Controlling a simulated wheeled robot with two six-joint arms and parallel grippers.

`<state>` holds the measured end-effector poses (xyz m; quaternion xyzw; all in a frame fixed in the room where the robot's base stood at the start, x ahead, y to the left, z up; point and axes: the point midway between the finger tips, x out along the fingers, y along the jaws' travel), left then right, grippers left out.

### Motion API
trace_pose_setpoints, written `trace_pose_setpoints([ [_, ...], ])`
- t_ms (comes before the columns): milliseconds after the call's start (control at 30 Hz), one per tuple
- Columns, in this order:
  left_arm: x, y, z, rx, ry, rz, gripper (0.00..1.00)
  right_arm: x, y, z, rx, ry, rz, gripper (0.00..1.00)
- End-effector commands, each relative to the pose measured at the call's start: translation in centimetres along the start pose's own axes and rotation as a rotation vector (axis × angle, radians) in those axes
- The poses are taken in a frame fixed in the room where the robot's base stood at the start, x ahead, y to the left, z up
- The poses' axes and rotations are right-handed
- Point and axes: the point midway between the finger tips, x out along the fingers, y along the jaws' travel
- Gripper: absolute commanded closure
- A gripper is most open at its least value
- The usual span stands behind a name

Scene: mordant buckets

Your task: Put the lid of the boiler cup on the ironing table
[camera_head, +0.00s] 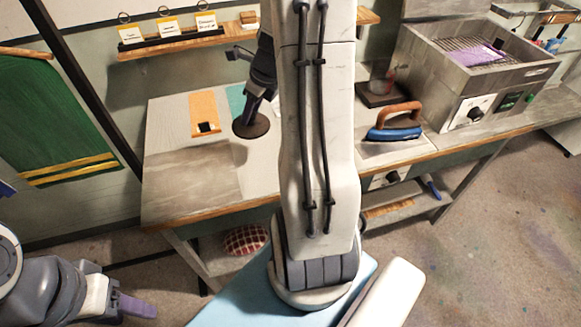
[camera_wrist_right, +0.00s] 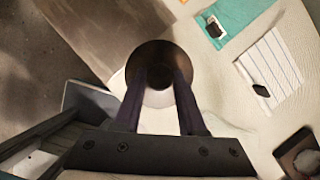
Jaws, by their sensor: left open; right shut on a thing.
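My right gripper (camera_head: 258,103) is shut on a dark brown round lid (camera_head: 251,128), above the white top of the bench (camera_head: 262,168), near the teal cloth. In the right wrist view the lid (camera_wrist_right: 156,50) sits between the two fingers of the right gripper (camera_wrist_right: 160,85). I cannot tell whether the lid touches the bench top. A small glass cup (camera_head: 381,83) stands on a dark plate behind the iron, partly hidden by my right arm. My left gripper (camera_head: 133,307) is open and empty at the lower left, away from the bench.
An orange cloth strip (camera_head: 203,113) and a grey-brown board (camera_head: 190,180) lie on the bench left of the lid. A blue iron (camera_head: 395,132) and a metal bath (camera_head: 475,75) stand at right. A shelf with cards (camera_head: 180,42) hangs above. A striped cloth (camera_wrist_right: 270,68) lies nearby.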

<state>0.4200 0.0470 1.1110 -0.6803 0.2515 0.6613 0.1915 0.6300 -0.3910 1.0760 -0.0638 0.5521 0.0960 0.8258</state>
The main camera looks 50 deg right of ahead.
Motion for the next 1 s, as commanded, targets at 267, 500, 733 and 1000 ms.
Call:
trace_pose_setpoints([
  [267,4.1,-0.3,0.2,-0.001,0.001,0.0,0.5,3.4,0.2,-1.2,-0.002,0.0,0.0,1.0],
  [500,5.1,-0.4,0.2,-0.001,0.001,0.0,0.5,7.4,0.3,-2.8,-0.002,0.003,0.004,1.0],
  [733,5.8,-0.4,0.3,-0.001,0.001,0.0,0.5,9.6,0.4,-3.6,-0.004,0.002,0.003,1.0],
  [1000,7.0,-0.5,0.3,-0.001,0.001,0.0,0.5,12.4,0.3,-4.8,-0.004,0.001,0.001,1.0],
])
